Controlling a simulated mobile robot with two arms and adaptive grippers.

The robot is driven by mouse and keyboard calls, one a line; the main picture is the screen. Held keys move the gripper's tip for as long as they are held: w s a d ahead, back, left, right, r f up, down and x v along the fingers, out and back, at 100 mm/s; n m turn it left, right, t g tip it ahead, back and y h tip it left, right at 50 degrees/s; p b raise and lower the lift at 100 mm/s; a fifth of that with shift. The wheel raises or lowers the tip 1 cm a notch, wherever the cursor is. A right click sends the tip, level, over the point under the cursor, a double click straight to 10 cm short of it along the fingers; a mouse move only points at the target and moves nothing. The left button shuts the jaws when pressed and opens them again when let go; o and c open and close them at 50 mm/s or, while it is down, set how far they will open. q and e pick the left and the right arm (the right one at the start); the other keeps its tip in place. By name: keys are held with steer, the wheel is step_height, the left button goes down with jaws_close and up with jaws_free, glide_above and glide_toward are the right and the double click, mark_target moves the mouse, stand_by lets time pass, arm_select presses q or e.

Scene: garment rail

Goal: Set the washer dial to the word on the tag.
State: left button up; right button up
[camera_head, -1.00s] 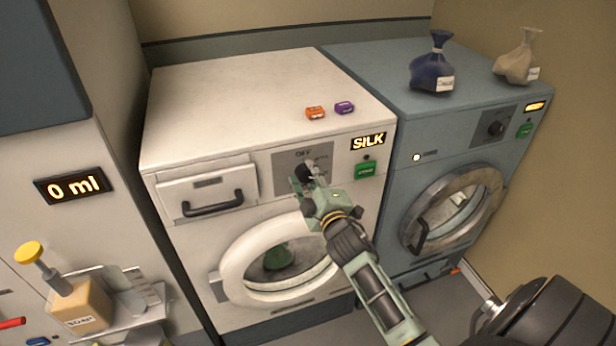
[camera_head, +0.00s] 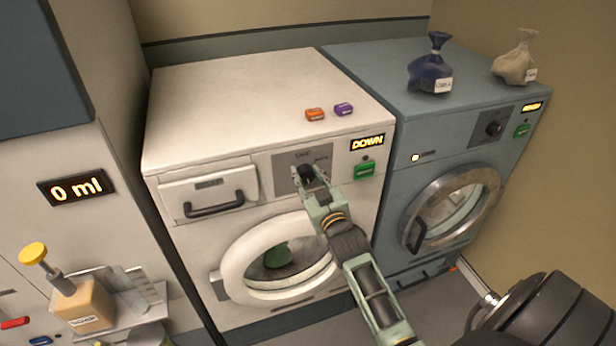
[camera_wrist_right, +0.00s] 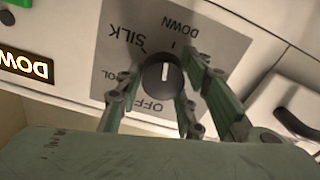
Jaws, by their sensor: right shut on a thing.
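The white washer (camera_head: 255,110) stands in the middle of the head view. Its black dial (camera_wrist_right: 162,76) sits on a grey panel with the words DOWN, SILK, OFF and a partly hidden word ending in OL. The dial's white line points toward DOWN in the right wrist view. The washer's display (camera_head: 367,143) reads DOWN. My right gripper (camera_head: 308,172) is at the dial, its fingers on either side, shut on it. A green object (camera_head: 277,254) shows behind the washer's round door glass. No tag with a readable word is seen. My left gripper is not in view.
A blue-grey machine (camera_head: 400,125) stands at right, bearing a blue bag (camera_head: 430,70) and a beige bag (camera_head: 517,64). A soap pump bottle (camera_head: 82,305) stands at left.

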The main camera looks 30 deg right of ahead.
steer(key=shift+d+r+m, duration=0.1)
steer(key=shift+r+m, duration=0.1)
steer(key=shift+m, duration=0.45)
steer(key=shift+d+r+m, duration=0.1)
steer(key=shift+r+m, duration=0.1)
steer(key=shift+m, duration=0.45)
steer(key=o, duration=0.8)
steer(key=shift+f, duration=0.1)
steer(key=shift+o, duration=1.3)
steer(key=shift+d+f, duration=0.15)
steer(key=shift+s+a+f, duration=0.15)
steer(key=shift+a, duration=0.05)
steer(key=shift+s+a+f, duration=0.1)
steer(key=shift+s, duration=0.25)
steer(key=v, duration=1.1)
